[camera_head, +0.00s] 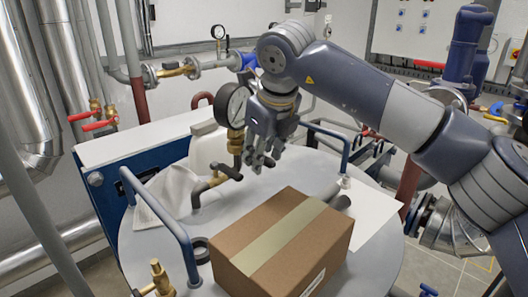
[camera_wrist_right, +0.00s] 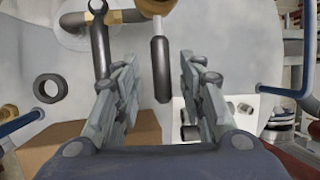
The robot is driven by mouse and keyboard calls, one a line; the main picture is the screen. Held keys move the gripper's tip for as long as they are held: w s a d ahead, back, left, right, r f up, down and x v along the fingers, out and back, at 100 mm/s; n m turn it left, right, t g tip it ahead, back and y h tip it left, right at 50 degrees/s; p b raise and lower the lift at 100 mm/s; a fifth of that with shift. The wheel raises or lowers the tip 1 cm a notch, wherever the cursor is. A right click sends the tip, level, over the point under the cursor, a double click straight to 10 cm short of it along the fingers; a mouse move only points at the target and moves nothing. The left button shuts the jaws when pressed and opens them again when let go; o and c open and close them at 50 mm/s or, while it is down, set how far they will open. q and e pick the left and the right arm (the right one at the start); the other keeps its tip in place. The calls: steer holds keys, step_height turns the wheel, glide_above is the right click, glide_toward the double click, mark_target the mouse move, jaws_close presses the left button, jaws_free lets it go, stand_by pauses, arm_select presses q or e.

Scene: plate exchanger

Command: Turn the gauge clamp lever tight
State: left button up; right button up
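The pressure gauge (camera_head: 237,107), with a black rim and white dial, stands on brass fittings (camera_head: 236,147) above the round grey cover. A dark lever handle (camera_head: 229,172) shows low beside the fittings. My right gripper (camera_head: 262,160) is right of the gauge, fingers pointing down. In the right wrist view, my right gripper (camera_wrist_right: 158,58) is open, with a dark lever (camera_wrist_right: 161,72) in the gap between its fingers and clear space on both sides. The lever's far end meets a brass part (camera_wrist_right: 157,6). A second dark handle (camera_wrist_right: 100,45) is left of the fingers. My left gripper is out of view.
A cardboard box (camera_head: 283,245) sits on the round cover in front of my right gripper. Blue handrails (camera_head: 160,215) rise from the cover. A black ring (camera_wrist_right: 50,88) lies on the cover.

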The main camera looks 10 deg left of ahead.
steer(key=shift+s+d+r, duration=0.1)
steer(key=shift+d+r, duration=0.05)
steer(key=shift+r, duration=0.3)
steer(key=v, duration=1.1)
steer(key=shift+s, duration=0.15)
